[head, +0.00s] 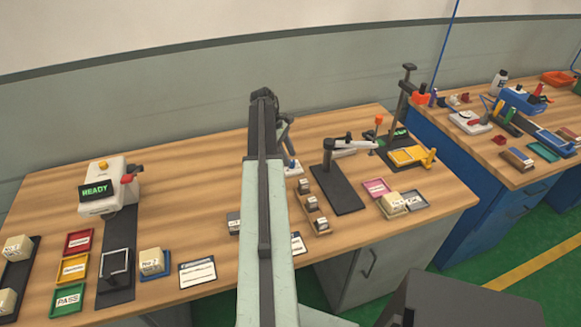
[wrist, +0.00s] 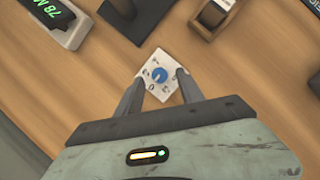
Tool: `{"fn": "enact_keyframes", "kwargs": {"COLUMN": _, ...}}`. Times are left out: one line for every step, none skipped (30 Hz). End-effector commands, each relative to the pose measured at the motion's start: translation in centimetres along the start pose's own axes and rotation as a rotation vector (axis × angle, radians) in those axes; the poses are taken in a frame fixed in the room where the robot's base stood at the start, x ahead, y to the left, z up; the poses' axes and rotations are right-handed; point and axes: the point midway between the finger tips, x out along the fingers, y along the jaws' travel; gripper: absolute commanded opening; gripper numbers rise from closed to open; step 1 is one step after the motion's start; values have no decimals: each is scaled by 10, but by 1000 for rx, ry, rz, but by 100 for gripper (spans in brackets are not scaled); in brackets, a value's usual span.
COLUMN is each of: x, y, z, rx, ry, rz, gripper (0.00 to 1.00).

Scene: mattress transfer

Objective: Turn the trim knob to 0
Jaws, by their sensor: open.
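The trim knob (wrist: 159,75) is a round blue dial with a pale pointer line, set on a white square plate (wrist: 153,89) with small dark marks around it. The marks are too small to read, so I cannot tell the setting. In the wrist view my gripper (wrist: 159,76) is open. Its two dark fingers lie to the left and right of the knob, over the plate's edges, and I see no contact. Their height above the plate is unclear. In the head view the white plate (head: 293,169) shows partly behind my arm, which hides most of my gripper.
In the wrist view a device with a green display (wrist: 52,14) stands at the upper left, and a wooden block holder (wrist: 212,16) at the upper right. In the head view a black-based stand (head: 340,190) and a wooden tray of small blocks (head: 313,207) are close by. Bare wooden table surrounds the plate.

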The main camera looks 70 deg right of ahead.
Motion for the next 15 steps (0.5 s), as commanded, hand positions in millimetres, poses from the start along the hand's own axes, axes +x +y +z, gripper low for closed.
{"fn": "enact_keyframes", "kwargs": {"x": 17, "y": 0, "z": -3, "rx": 1, "ry": 0, "rz": 0, "gripper": 45}}
{"fn": "enact_keyframes", "kwargs": {"x": 21, "y": 0, "z": -2, "rx": 1, "ry": 0, "rz": 0, "gripper": 45}}
{"fn": "enact_keyframes", "kwargs": {"x": 24, "y": 0, "z": -2, "rx": 1, "ry": 0, "rz": 0, "gripper": 45}}
{"fn": "enact_keyframes", "kwargs": {"x": 26, "y": 0, "z": -2, "rx": 1, "ry": 0, "rz": 0, "gripper": 45}}
{"fn": "enact_keyframes", "kwargs": {"x": 27, "y": 0, "z": -1, "rx": 0, "ry": 0, "rz": 0, "gripper": 45}}
{"fn": "enact_keyframes", "kwargs": {"x": 27, "y": 0, "z": -1, "rx": 0, "ry": 0, "rz": 0, "gripper": 45}}
{"fn": "enact_keyframes", "kwargs": {"x": 26, "y": 0, "z": 0, "rx": 0, "ry": 0, "rz": 0, "gripper": 45}}
{"fn": "enact_keyframes", "kwargs": {"x": 26, "y": 0, "z": 0, "rx": 0, "ry": 0, "rz": 0, "gripper": 45}}
{"fn": "enact_keyframes", "kwargs": {"x": 25, "y": 0, "z": 0, "rx": 0, "ry": 0, "rz": 0, "gripper": 45}}
{"fn": "enact_keyframes", "kwargs": {"x": 25, "y": 0, "z": 0, "rx": 0, "ry": 0, "rz": 0, "gripper": 45}}
{"fn": "enact_keyframes", "kwargs": {"x": 25, "y": 0, "z": 0, "rx": 0, "ry": 0, "rz": 0, "gripper": 45}}
{"fn": "enact_keyframes", "kwargs": {"x": 24, "y": 0, "z": 0, "rx": 0, "ry": 0, "rz": 0, "gripper": 45}}
{"fn": "enact_keyframes", "kwargs": {"x": 24, "y": 0, "z": 0, "rx": 0, "ry": 0, "rz": 0, "gripper": 37}}
{"fn": "enact_keyframes", "kwargs": {"x": 24, "y": 0, "z": 0, "rx": 0, "ry": 0, "rz": 0, "gripper": 28}}
{"fn": "enact_keyframes", "kwargs": {"x": 24, "y": 0, "z": 0, "rx": 0, "ry": 0, "rz": 0, "gripper": 17}}
